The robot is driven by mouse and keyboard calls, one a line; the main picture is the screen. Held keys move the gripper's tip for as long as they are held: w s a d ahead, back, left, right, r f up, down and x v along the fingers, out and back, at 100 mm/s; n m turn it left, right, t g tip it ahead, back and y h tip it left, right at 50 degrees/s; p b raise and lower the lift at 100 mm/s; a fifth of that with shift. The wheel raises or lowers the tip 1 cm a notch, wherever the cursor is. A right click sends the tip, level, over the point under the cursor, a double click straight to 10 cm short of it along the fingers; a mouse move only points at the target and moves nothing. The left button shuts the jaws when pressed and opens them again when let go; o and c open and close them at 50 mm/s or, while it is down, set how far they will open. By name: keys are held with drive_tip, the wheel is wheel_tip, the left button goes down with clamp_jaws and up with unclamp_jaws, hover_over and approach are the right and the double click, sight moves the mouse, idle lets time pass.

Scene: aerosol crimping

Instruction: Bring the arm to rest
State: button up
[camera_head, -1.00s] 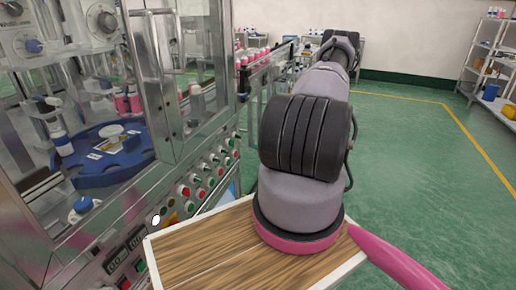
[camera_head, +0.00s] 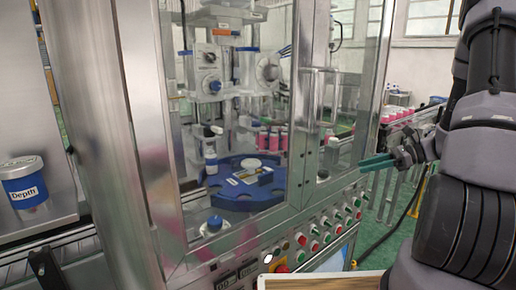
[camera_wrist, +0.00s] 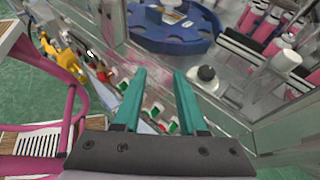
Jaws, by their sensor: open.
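My gripper (camera_head: 376,163) has teal fingers and is at the right of the head view, in front of the machine's glass front and above the button panel. In the wrist view my gripper (camera_wrist: 158,75) is open, with a clear gap between the fingers and nothing held. My arm fills the right edge of the head view, bent, with the gripper pointing left toward the machine. Whether the fingertips touch anything cannot be told, but they look apart from the glass.
The crimping machine holds a blue rotary table (camera_head: 240,186) behind glass. Its button panel (camera_head: 322,240) has red and green buttons. A bucket labelled Depth (camera_head: 25,182) stands at left. Pink cans (camera_wrist: 268,27) line a conveyor. A wooden board (camera_head: 320,283) lies at the bottom. Green floor (camera_head: 400,236) shows at right.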

drive_tip(key=s+a+r+n+t+h, duration=0.2)
drive_tip(key=s+a+r+n+h, duration=0.3)
drive_tip(key=s+r+n, duration=0.3)
drive_tip(key=s+a+r+n+t+h, duration=0.1)
drive_tip(key=s+a+r+n+h, duration=0.4)
drive_tip(key=r, duration=1.1)
drive_tip(key=s+n+h, duration=0.1)
drive_tip(key=s+n, duration=0.2)
drive_tip(key=s, duration=0.2)
drive_tip(key=shift+s+r+n+t, duration=0.3)
drive_tip(key=shift+n+t, duration=0.1)
drive_tip(key=shift+a, duration=0.15)
